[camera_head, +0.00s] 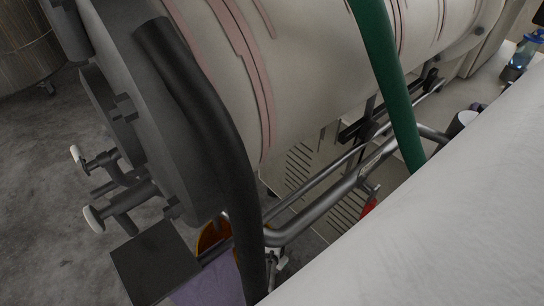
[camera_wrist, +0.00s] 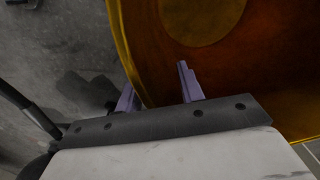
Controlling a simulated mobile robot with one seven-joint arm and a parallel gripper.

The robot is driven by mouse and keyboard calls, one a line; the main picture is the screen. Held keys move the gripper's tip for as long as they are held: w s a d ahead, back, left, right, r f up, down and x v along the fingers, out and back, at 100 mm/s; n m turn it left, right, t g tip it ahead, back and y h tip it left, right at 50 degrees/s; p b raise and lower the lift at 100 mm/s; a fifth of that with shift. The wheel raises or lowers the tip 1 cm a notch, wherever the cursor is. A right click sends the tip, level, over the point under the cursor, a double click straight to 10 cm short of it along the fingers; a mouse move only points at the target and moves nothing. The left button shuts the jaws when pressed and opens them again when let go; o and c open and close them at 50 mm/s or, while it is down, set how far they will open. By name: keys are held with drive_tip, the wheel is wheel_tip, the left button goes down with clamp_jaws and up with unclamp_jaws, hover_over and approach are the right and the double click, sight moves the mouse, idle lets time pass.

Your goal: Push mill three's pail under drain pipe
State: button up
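An amber pail (camera_wrist: 265,75) fills the upper right of the wrist view. Its yellowish rim curves down the left, and a paler round patch shows inside. My gripper (camera_wrist: 155,78) has two purple fingers set apart. The pail's left edge passes between them in the picture; I cannot tell whether they touch it. In the head view only a small orange part of the pail (camera_head: 208,236) shows, behind a black hose and below the mill (camera_head: 300,70). Metal pipes (camera_head: 318,208) run beneath the mill; I cannot tell which is the drain pipe.
A black hose (camera_head: 222,140) and a green hose (camera_head: 392,85) hang across the mill. White-tipped handles (camera_head: 92,216) stick out from its grey end. A dark box (camera_head: 153,262) is at lower left. Grey floor (camera_head: 40,190) lies clear at left.

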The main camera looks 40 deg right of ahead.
wheel_tip(320, 180, up, 14)
drive_tip(key=shift+f+p, duration=0.1)
drive_tip(key=shift+p, duration=0.55)
